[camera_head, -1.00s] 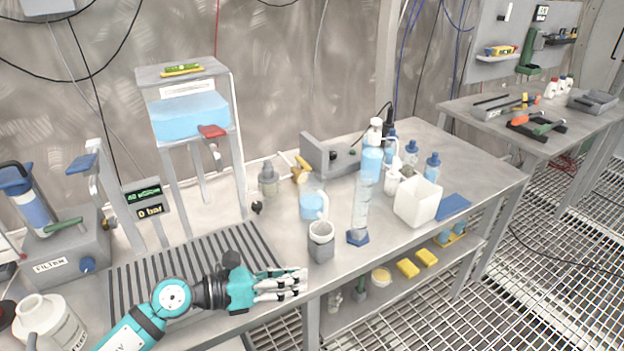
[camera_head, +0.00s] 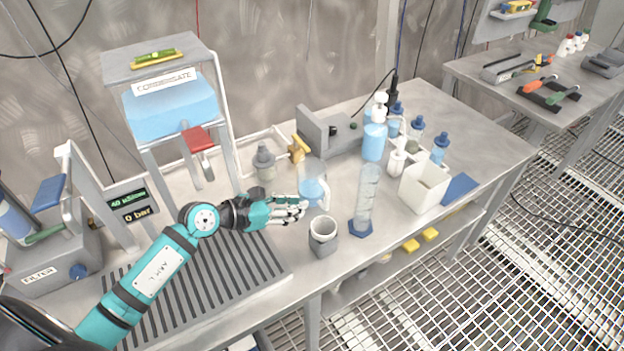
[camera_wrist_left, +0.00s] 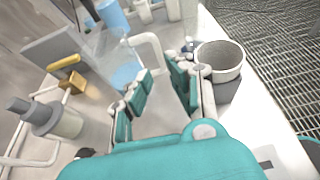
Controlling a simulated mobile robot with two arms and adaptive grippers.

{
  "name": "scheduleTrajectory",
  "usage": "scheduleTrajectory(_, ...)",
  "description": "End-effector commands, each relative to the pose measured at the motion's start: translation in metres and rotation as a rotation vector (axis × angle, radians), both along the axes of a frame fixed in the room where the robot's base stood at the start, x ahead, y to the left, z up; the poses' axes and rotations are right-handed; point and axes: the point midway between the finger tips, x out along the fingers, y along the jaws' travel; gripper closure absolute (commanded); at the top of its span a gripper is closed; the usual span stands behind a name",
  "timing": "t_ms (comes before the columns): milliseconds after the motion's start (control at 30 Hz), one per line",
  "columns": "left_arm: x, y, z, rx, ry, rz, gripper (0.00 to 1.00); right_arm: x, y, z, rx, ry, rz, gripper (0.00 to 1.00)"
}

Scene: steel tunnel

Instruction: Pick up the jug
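The jug (camera_head: 316,190) is clear, with blue liquid in it and a white handle on its right side. It stands upright on the steel bench in the head view. In the left wrist view the jug (camera_wrist_left: 124,74) is ahead of the fingers, its white handle beyond the fingertips. My left gripper (camera_head: 304,208) is at the jug's near left side; contact cannot be told. In the left wrist view the fingers of the left gripper (camera_wrist_left: 167,74) are spread apart with nothing between them. My right gripper is not in view.
A grey cup (camera_head: 323,238) stands close to the right of my left gripper. A tall measuring cylinder (camera_head: 366,200) and a white square container (camera_head: 424,187) stand farther right. A grey-capped bottle (camera_head: 264,165) is behind. A slatted drain (camera_head: 200,290) lies under my left arm.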

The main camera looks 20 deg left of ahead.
Motion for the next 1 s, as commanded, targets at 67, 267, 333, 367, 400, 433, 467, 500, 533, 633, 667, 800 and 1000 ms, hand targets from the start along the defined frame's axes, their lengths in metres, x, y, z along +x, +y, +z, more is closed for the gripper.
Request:
scheduleTrajectory(67,0.014,-0.011,-0.004,-0.005,-0.001,0.0,0.81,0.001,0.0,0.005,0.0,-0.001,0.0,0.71)
scheduleTrajectory(267,0.035,-0.027,-0.016,-0.002,-0.001,-0.001,0.81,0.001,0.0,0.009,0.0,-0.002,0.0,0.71)
scheduleTrajectory(333,0.037,-0.029,-0.019,-0.001,0.001,0.0,0.81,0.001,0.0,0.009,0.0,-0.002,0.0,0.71)
scheduleTrajectory(367,0.038,-0.03,-0.02,0.0,0.0,0.0,0.81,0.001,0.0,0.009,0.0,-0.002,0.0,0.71)
scheduleTrajectory(400,0.04,-0.031,-0.02,0.0,0.0,-0.001,0.81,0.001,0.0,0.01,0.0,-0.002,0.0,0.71)
scheduleTrajectory(433,0.041,-0.033,-0.02,-0.001,-0.001,-0.001,0.81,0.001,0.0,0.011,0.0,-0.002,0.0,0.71)
scheduleTrajectory(467,0.044,-0.034,-0.021,-0.002,0.0,-0.001,0.81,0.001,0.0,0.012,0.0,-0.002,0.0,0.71)
scheduleTrajectory(500,0.048,-0.038,-0.021,-0.003,0.0,0.0,0.81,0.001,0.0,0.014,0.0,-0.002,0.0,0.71)
scheduleTrajectory(533,0.051,-0.041,-0.023,-0.005,0.001,0.0,0.81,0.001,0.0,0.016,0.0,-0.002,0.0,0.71)
scheduleTrajectory(633,0.064,-0.05,-0.028,-0.006,0.002,-0.001,0.81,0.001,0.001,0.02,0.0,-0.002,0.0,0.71)
scheduleTrajectory(667,0.067,-0.052,-0.031,-0.004,0.001,-0.001,0.81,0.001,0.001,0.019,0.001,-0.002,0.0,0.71)
scheduleTrajectory(800,0.076,-0.058,-0.037,0.0,0.0,0.0,0.81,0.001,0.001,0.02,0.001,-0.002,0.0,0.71)
scheduleTrajectory(1000,0.077,-0.06,-0.038,0.001,-0.001,0.0,0.81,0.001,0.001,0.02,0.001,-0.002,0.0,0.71)
